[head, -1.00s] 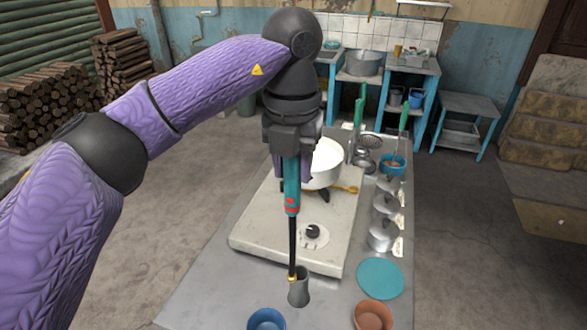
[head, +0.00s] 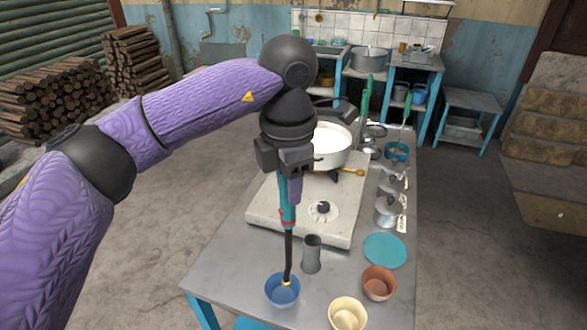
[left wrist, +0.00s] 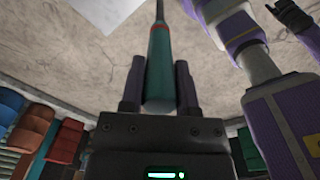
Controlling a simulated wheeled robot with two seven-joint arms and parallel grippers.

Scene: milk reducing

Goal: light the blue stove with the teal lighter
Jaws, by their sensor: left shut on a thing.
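The teal lighter (head: 287,205) has a red band, a long black stem and a brass-coloured tip. My left gripper (head: 290,185) is shut on its handle, and the lighter hangs tip down. In the head view the tip overlaps the blue bowl (head: 273,297); I cannot tell whether it touches. In the left wrist view the teal handle (left wrist: 161,70) is between the two purple fingers. The stove (head: 268,222) looks cream, not blue, with a dark knob (head: 323,208) on its front. A white pot (head: 331,146) stands on its burner. I see no flame.
A grey metal cup (head: 312,255) stands between the stove and the bowl. A teal disc (head: 384,250), a terracotta bowl (head: 379,282) and a cream bowl (head: 347,316) are on the table's near right. Lidded tins (head: 389,212) line the right edge.

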